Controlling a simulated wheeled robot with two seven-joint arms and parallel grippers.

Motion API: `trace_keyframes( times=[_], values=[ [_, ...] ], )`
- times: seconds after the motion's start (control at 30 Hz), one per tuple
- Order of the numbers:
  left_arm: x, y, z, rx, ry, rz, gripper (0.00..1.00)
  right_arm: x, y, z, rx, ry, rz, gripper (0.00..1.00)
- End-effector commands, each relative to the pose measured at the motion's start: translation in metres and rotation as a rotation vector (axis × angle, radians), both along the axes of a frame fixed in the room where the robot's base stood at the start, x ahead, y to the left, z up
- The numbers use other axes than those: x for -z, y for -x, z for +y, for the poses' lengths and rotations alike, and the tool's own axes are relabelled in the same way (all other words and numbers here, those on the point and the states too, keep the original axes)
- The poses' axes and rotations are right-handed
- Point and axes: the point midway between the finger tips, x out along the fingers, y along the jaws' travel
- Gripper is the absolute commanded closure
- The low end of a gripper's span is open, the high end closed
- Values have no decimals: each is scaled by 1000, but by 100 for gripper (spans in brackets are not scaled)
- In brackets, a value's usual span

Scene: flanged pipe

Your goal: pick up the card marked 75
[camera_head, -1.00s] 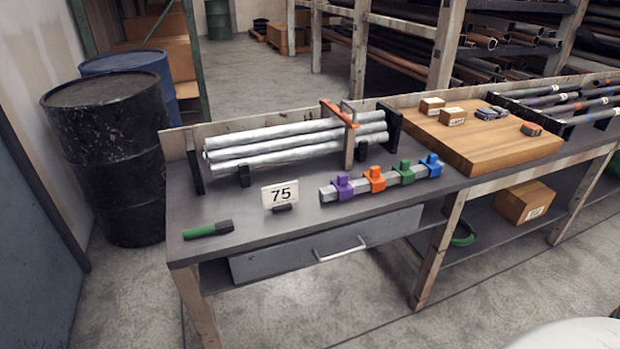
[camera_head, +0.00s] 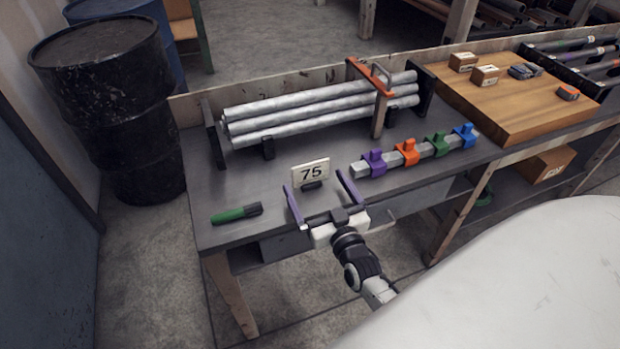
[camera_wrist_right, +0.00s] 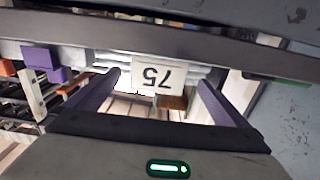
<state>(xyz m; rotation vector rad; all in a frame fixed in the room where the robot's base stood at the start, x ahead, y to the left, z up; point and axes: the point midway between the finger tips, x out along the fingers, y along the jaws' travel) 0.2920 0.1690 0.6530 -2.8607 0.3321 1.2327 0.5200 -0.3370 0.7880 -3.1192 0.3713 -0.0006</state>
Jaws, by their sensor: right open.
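The white card marked 75 (camera_head: 311,173) stands upright in a small dark holder on the grey workbench (camera_head: 270,185). My right gripper (camera_head: 319,188) is open, its two purple-grey fingers spread to either side of the card in the head view. In the right wrist view the card (camera_wrist_right: 158,74) appears upside down between the open fingers (camera_wrist_right: 158,90), with a gap to each. I cannot tell whether the fingertips are level with the card. My left gripper is not in view.
A green marker (camera_head: 236,213) lies left of the card. A bar with purple, orange, green and blue clamps (camera_head: 410,154) lies to the right. Silver pipes (camera_head: 310,108) rest in a rack behind. A wooden board (camera_head: 515,100) with small boxes is further right.

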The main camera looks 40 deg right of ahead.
Motion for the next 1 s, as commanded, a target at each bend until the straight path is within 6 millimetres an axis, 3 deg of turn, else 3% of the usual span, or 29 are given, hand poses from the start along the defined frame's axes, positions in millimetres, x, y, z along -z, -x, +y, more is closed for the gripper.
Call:
trace_keyframes(
  times=[0.3, 0.6, 0.63, 0.9, 1.0],
  values=[
    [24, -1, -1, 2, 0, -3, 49, 0, -42, -14, 0, 1, -3, 0],
    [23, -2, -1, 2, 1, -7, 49, -3, -48, -15, -1, 1, 1, 0],
    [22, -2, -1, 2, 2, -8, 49, -3, -48, -15, -1, 1, 1, 2],
    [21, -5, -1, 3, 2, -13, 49, -3, -47, -15, -1, 1, 1, 45],
    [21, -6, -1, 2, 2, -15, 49, -3, -47, -15, -1, 1, 0, 45]
  ],
)
